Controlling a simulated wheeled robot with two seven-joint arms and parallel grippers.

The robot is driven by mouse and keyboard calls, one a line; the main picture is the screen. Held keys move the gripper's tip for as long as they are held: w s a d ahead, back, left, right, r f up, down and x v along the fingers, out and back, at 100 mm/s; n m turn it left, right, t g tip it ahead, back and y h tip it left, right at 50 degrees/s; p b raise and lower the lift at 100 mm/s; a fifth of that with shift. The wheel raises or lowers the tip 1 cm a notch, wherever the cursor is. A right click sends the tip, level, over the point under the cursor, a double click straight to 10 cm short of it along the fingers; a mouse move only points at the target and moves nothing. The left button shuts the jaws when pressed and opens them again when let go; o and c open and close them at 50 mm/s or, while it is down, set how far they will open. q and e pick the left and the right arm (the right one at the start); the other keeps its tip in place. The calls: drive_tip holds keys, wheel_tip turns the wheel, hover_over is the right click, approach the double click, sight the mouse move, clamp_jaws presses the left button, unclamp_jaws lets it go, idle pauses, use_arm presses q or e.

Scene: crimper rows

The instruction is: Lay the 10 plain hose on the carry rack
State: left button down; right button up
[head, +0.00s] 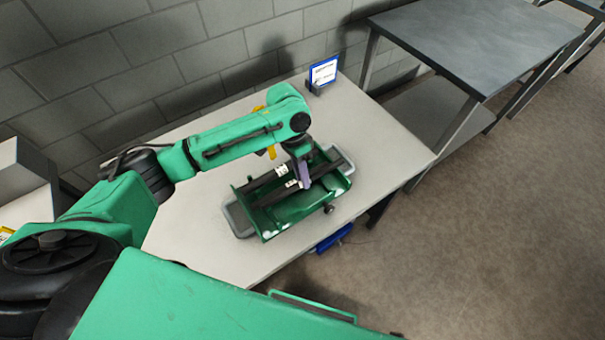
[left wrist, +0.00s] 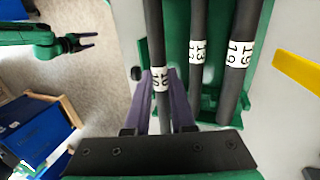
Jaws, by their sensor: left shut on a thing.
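The green carry rack (head: 258,222) sits on the table. My left gripper (head: 303,180) is over it, pointing down. In the left wrist view its purple fingers (left wrist: 164,105) are shut on a black hose (left wrist: 153,30) with a white label that seems to read 10. Two more black hoses, one labelled 13 (left wrist: 196,25) and a thicker one seemingly labelled 19 (left wrist: 245,20), lie in the rack to its right. Whether the held hose touches the rack is unclear. My right gripper (left wrist: 80,42) shows in the left wrist view, empty, its fingers apart.
A grey tray-like piece (head: 236,221) shows beside the rack. A blue-framed sign (head: 323,72) stands on the pale table (head: 205,245) at the back. Blue bins (left wrist: 40,140) are below the table edge. A dark table (head: 470,40) stands at the back right.

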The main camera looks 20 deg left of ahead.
sight(298, 185)
use_arm(q)
drive_tip(key=shift+s+r+p, duration=0.4)
drive_tip(key=shift+s, duration=0.25)
drive_tip(key=shift+s+r+p, duration=0.35)
drive_tip(key=shift+s+p, duration=0.05)
drive_tip(key=shift+s, duration=0.2)
drive_tip(key=f, duration=0.1)
drive_tip(key=f+b, duration=0.1)
drive_tip(key=f, duration=0.1)
drive_tip(key=shift+w+f+b, duration=0.1)
drive_tip(key=shift+w+b, duration=0.15)
drive_tip(key=shift+b, duration=0.05)
drive_tip(key=shift+a+b+x, duration=0.2)
drive_tip(key=shift+b+x, duration=0.2)
drive_tip(key=shift+x, duration=0.55)
drive_tip(key=shift+w+f+b, duration=0.15)
drive_tip(key=shift+f+b, duration=0.2)
drive_tip(key=shift+f, duration=0.7)
use_arm(e)
drive_tip(key=s, duration=0.1)
drive_tip(key=s+f, duration=0.1)
drive_tip(key=s, duration=0.3)
drive_tip(key=shift+d+f, duration=0.25)
drive_tip(key=shift+d, duration=0.05)
drive_tip(key=shift+w+r, duration=0.1)
drive_tip(key=shift+w, duration=0.15)
